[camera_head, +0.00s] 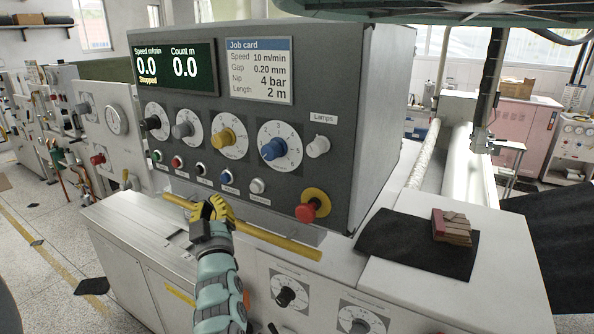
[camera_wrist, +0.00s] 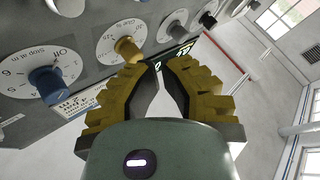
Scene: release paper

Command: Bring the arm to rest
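My gripper (camera_head: 212,206), with yellow ribbed fingers, is in front of the grey control panel (camera_head: 345,110), in line with a yellow bar (camera_head: 280,242) below it. I cannot tell whether it touches the bar. In the wrist view the two fingers (camera_wrist: 160,66) curve towards each other with a narrow gap at the tips and nothing between them. My arm (camera_head: 222,290) reaches up from the bottom of the head view. The display (camera_head: 175,68) reads speed 0.0, count 0.0 and Stopped.
The panel carries white, grey, yellow and blue knobs (camera_head: 273,149), small buttons and a red stop button (camera_head: 306,212). A job card (camera_head: 259,70) is at its top. To the right, a stack of small blocks (camera_head: 452,227) lies on a black mat (camera_head: 400,240). White rollers (camera_head: 461,165) stand behind.

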